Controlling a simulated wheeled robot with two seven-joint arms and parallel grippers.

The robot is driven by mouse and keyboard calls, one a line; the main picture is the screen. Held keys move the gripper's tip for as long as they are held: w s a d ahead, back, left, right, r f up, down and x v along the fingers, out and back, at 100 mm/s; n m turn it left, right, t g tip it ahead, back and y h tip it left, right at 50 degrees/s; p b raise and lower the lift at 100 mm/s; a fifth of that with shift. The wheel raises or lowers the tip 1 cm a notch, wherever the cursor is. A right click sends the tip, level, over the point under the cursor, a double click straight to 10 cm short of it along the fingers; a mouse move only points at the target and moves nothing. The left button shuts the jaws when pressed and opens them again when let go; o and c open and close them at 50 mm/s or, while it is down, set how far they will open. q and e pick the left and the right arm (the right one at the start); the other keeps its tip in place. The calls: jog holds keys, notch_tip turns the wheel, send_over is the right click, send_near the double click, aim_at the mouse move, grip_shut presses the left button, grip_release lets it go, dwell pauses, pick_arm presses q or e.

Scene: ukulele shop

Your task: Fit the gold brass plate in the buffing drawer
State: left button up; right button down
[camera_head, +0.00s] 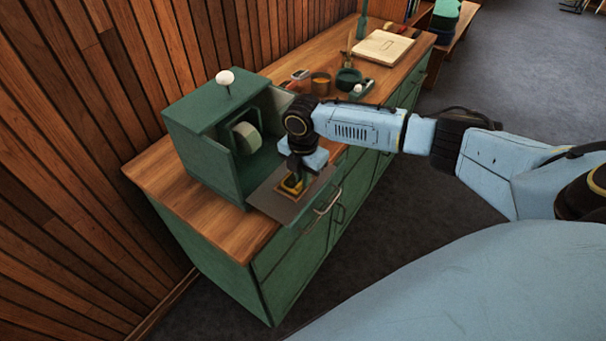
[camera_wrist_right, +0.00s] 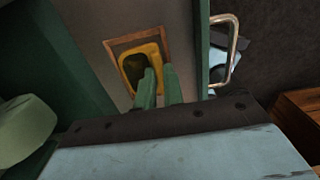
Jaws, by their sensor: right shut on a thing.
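The buffing drawer (camera_head: 272,208) is pulled out of the green buffing box (camera_head: 210,165) and has a grey floor with a wooden-edged recess (camera_wrist_right: 116,43). The gold brass plate (camera_head: 292,184) is at that recess, with a dark middle; in the right wrist view the plate (camera_wrist_right: 155,49) lies within the wooden edging. I cannot tell whether it is seated or just above. My right gripper (camera_head: 295,175) points down over the drawer, shut on the plate; its green fingers (camera_wrist_right: 159,82) are at the plate's near edge. My left gripper is not in view.
A metal drawer handle (camera_wrist_right: 235,45) is beside the plate; it shows in the head view too (camera_head: 328,201). A buffing wheel (camera_head: 245,138) sits inside the box, and a white knob (camera_head: 225,77) tops it. Cups and a pale board (camera_head: 383,47) stand farther along the wooden counter (camera_head: 160,170).

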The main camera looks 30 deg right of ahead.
jog(key=c, duration=1.1)
grip_release()
jog(key=shift+c, duration=0.2)
notch_tip(320, 180, up, 5)
jog(key=p, duration=0.5)
jog(key=shift+f, duration=0.15)
jog(key=shift+r+p, duration=0.95)
jog(key=shift+r, duration=0.2)
